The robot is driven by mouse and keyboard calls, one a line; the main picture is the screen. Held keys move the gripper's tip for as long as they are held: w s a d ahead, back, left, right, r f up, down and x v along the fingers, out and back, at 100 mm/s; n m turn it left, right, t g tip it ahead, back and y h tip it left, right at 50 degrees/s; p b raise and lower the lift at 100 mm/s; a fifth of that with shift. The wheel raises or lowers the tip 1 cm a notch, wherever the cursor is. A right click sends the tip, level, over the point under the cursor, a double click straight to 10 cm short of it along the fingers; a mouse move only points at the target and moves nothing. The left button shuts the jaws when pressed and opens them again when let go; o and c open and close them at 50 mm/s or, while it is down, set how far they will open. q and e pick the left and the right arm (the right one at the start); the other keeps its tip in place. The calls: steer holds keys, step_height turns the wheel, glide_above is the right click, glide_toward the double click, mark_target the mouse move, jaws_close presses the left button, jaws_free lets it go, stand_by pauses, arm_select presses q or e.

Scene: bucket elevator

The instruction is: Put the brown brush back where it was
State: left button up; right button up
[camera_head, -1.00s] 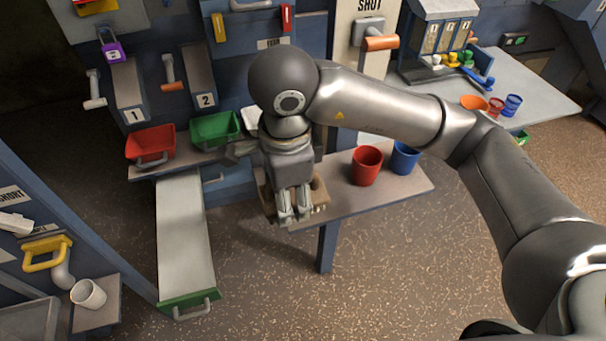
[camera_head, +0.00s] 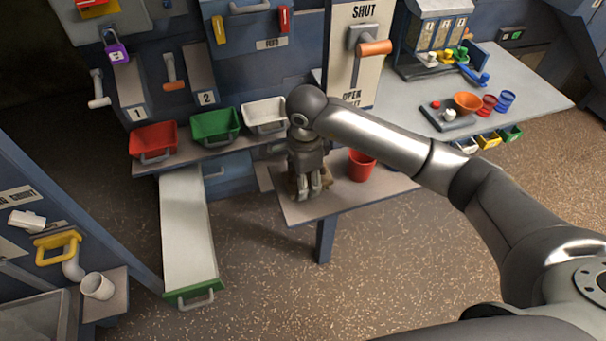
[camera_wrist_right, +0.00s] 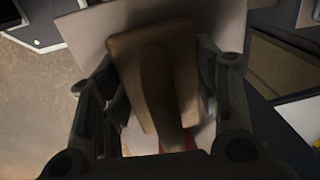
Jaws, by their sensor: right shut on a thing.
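My right gripper (camera_head: 309,194) is shut on the brown brush (camera_wrist_right: 152,70), pointing down over the left part of the small grey side table (camera_head: 375,190). In the right wrist view the brush's tan block and darker brown handle lie between the fingers. In the head view the gripper hides nearly all of the brush. I cannot tell whether the brush touches the table top. My left gripper is not in view.
A red cup (camera_head: 361,166) stands on the table just right of the gripper. Red (camera_head: 153,140), green (camera_head: 215,124) and white (camera_head: 265,115) bins line the shelf to the left. A long chute (camera_head: 188,230) slopes down below them.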

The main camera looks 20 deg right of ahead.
steer(key=shift+f, duration=0.25)
steer(key=shift+f, duration=0.2)
steer(key=o, duration=1.3)
steer(key=shift+o, duration=0.2)
steer(key=shift+r, duration=0.1)
